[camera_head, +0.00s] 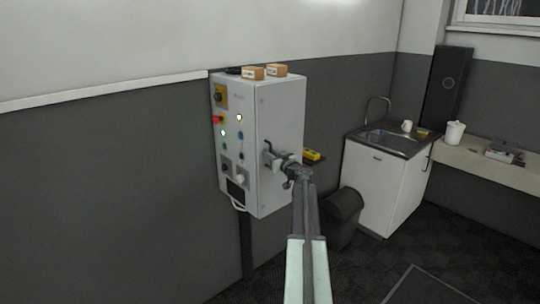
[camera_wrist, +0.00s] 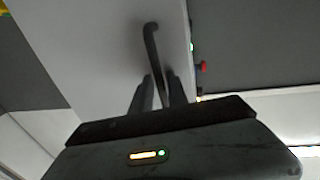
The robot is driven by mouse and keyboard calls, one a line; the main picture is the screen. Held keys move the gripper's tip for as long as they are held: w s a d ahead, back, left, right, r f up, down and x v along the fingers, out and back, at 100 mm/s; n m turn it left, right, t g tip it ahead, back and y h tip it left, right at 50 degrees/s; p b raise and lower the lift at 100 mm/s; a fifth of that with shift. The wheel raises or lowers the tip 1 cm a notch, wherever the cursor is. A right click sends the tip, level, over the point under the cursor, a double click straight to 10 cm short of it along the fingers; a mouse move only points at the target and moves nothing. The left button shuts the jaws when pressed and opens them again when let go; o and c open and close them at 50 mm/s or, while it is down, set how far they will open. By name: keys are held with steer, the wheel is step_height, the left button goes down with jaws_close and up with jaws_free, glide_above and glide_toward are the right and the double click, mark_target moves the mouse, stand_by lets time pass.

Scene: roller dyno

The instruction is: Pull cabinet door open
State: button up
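The cabinet (camera_head: 278,115) is a light grey box on the wall, with buttons and lamps on its narrow left face. Its broad right face carries a dark bar handle (camera_head: 266,146). My gripper (camera_head: 275,155) is at this handle. In the wrist view the handle (camera_wrist: 151,42) runs down from the pale cabinet face (camera_wrist: 100,45) in between the two fingers of my gripper (camera_wrist: 161,85). The fingers stand apart on either side of it, with narrow gaps visible. The handle's lower end is hidden by my gripper. The cabinet looks closed.
Two small cardboard boxes (camera_head: 252,73) lie on top of the cabinet. A yellow object (camera_head: 312,155) is just right of it. A dark bin (camera_head: 342,215) and a white sink unit (camera_head: 382,185) stand to the right. Open floor (camera_head: 365,265) shows in front of them.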

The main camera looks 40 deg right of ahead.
jaws_close()
stand_by(1.4)
